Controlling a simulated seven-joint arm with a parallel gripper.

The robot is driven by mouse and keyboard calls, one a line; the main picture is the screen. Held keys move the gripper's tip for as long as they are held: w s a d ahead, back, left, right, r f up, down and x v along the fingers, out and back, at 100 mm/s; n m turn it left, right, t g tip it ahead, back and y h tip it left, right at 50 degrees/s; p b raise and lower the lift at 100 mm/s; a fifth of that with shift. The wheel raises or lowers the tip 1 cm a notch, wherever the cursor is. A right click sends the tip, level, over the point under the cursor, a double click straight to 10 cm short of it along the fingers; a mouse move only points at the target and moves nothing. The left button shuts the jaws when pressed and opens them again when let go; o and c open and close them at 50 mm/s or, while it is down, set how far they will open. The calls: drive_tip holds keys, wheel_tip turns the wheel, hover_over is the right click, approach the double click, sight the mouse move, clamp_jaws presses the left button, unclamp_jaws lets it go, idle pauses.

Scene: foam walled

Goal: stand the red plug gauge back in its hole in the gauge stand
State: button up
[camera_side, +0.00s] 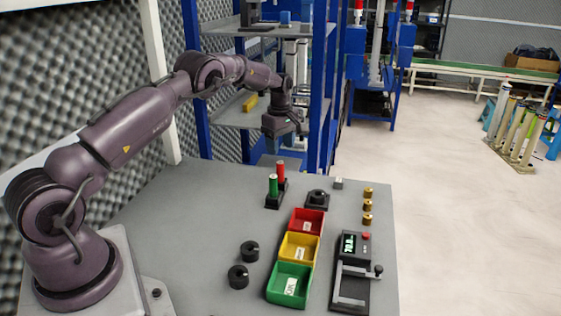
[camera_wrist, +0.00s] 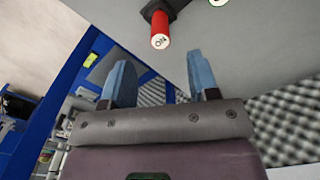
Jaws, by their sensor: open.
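The red plug gauge (camera_side: 281,172) stands upright at the gauge stand (camera_side: 274,202), behind the green plug gauge (camera_side: 273,186). It looks seated in the stand, though its lower end is hidden. In the wrist view the red plug gauge (camera_wrist: 160,30) shows its pale marked end, with the dark stand (camera_wrist: 182,5) at its far end. In the side view my gripper (camera_side: 283,140) is above and behind the stand.
Red (camera_side: 307,220), yellow (camera_side: 300,246) and green (camera_side: 289,284) bins line the table. A black holder (camera_side: 318,198), brass pieces (camera_side: 368,205), black rings (camera_side: 249,251) and a gauge device (camera_side: 354,248) lie nearby. A blue-framed shelf (camera_side: 318,90) stands behind my gripper.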

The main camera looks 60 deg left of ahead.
drive_tip(key=shift+r, duration=1.8)
drive_tip(key=shift+m, duration=0.5)
drive_tip(key=s+d+r+m+t, duration=0.2)
drive_tip(key=s+d+r+m, duration=0.4)
drive_tip(key=s+d, duration=0.2)
drive_tip(key=s+d+r+m+t, duration=0.1)
drive_tip(key=s+d+r+m, duration=0.5)
drive_tip(key=s+d, duration=0.3)
drive_tip(key=s+d+r+m+t, duration=0.2)
drive_tip(key=s+d+r+m, duration=0.4)
drive_tip(key=s, duration=0.8)
drive_tip(key=shift+d+r+m+t, duration=0.3)
drive_tip(key=shift+d+m, duration=0.5)
drive_tip(key=shift+d, duration=0.65)
